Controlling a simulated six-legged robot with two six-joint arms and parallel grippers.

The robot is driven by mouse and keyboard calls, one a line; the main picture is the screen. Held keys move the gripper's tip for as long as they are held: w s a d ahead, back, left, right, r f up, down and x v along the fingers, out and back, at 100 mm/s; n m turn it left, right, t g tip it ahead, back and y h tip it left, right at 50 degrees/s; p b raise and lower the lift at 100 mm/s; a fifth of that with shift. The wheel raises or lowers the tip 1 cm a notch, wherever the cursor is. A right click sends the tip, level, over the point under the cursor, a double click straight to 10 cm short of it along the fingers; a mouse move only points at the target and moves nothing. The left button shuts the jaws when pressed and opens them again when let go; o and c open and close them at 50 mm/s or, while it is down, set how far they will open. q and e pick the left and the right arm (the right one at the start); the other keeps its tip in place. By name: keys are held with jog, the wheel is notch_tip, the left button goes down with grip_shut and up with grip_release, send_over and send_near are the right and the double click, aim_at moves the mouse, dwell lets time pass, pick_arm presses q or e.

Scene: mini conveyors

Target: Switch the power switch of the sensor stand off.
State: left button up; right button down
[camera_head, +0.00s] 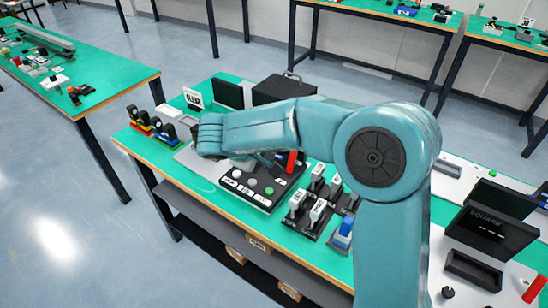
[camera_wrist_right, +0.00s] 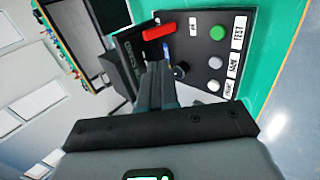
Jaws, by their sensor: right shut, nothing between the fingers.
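The sensor stand's black panel (camera_head: 262,190) is on the near table in the head view, partly hidden behind my right arm. In the right wrist view the panel (camera_wrist_right: 197,72) carries a green button (camera_wrist_right: 217,32), two pale buttons and white labels. A red switch-like part (camera_wrist_right: 160,32) sits at its upper left by a small white label; it also shows as red in the head view (camera_head: 292,160). I cannot tell its switch position. My right gripper (camera_wrist_right: 160,68) is shut and empty, its fingertips near the red part; contact cannot be told. My left gripper is not in view.
To the panel's right stand several grey-and-black switch units (camera_head: 316,200) and a blue-topped part (camera_head: 343,232). A dark case (camera_head: 283,88) lies behind. Several small coloured units (camera_head: 155,125) stand at the left. Another green table (camera_head: 100,75) is farther left, across open floor.

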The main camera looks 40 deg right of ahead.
send_near(292, 161)
jog(key=f, duration=0.2)
jog(key=d, duration=0.1)
jog(key=w+d+f+p, duration=0.1)
jog(key=d, duration=0.1)
jog(key=d+p, duration=0.1)
jog(key=shift+w+d+f, duration=0.15)
jog(key=shift+w+d, duration=0.05)
jog(key=shift+w, duration=0.2)
jog(key=d+b, duration=0.1)
jog(key=b, duration=0.2)
jog(key=shift+w+d+f, duration=0.15)
jog(key=shift+d+f, duration=0.25)
jog(key=shift+r+b, duration=0.25)
jog(key=shift+b, duration=0.2)
jog(key=shift+d+r, duration=0.15)
jog(key=shift+r, duration=0.05)
